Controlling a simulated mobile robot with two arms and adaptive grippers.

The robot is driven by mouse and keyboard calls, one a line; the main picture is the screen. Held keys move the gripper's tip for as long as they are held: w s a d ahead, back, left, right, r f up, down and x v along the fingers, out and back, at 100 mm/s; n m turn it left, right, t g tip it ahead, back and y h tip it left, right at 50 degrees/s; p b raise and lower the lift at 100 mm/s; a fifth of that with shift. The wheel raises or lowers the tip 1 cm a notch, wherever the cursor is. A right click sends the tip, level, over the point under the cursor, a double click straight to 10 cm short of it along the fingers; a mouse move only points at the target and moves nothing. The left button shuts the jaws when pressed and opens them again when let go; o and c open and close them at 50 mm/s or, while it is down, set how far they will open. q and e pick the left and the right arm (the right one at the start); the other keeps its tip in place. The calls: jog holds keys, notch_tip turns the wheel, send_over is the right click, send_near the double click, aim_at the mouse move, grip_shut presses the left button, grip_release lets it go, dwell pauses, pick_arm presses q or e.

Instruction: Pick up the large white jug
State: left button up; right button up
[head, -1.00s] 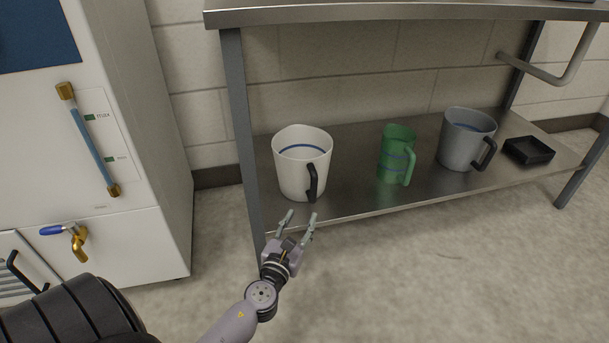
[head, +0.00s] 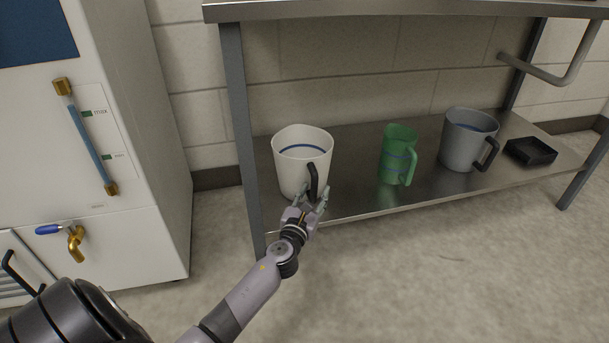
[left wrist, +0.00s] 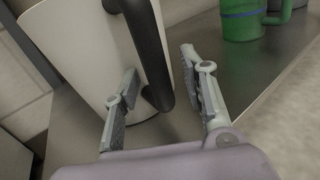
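The large white jug (head: 298,163) stands upright at the left end of the steel lower shelf, with its black handle (head: 313,183) facing the front. A dark blue line shows inside its rim. My left gripper (head: 311,199) is open at the lower part of the handle. In the left wrist view the black handle (left wrist: 149,45) lies between the two spread fingers of my left gripper (left wrist: 160,90), and the white jug wall (left wrist: 85,55) is behind the left finger. Neither finger is seen closed on the handle. My right gripper is not in view.
A green jug (head: 395,154), a grey jug (head: 462,141) and a black tray (head: 530,151) stand to the right on the lower shelf (head: 350,196). A steel leg (head: 243,140) rises close to the white jug's left. The upper shelf (head: 400,12) is overhead.

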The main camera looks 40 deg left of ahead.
pick_arm(q)
grip_shut()
dwell(0.4)
dwell(0.4)
